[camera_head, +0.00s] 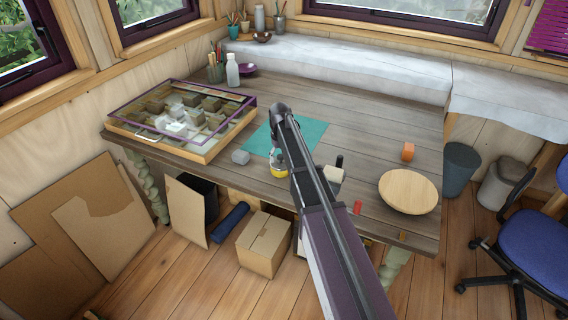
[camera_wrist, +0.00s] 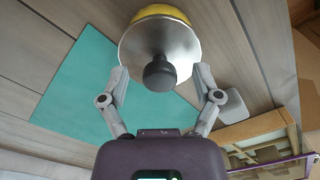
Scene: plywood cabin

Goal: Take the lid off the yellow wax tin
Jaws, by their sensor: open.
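The yellow wax tin (camera_head: 280,173) stands on the wooden table by the front edge of the teal mat, partly hidden behind my arm. In the wrist view the tin's yellow side (camera_wrist: 160,13) shows past its round silver lid (camera_wrist: 150,45), which sits on it. A dark knob (camera_wrist: 160,72) stands up from the lid's middle. My gripper (camera_wrist: 160,83) is open and empty, with one finger on each side of the knob and a gap to it on both sides. In the head view my gripper (camera_head: 277,158) is at the tin.
A grey block (camera_head: 240,157) lies left of the tin, close to one finger in the wrist view (camera_wrist: 230,105). A glass-topped case (camera_head: 182,115) is at the left. A beige block (camera_head: 333,174), red piece (camera_head: 357,208), orange block (camera_head: 407,152) and round board (camera_head: 408,192) lie right.

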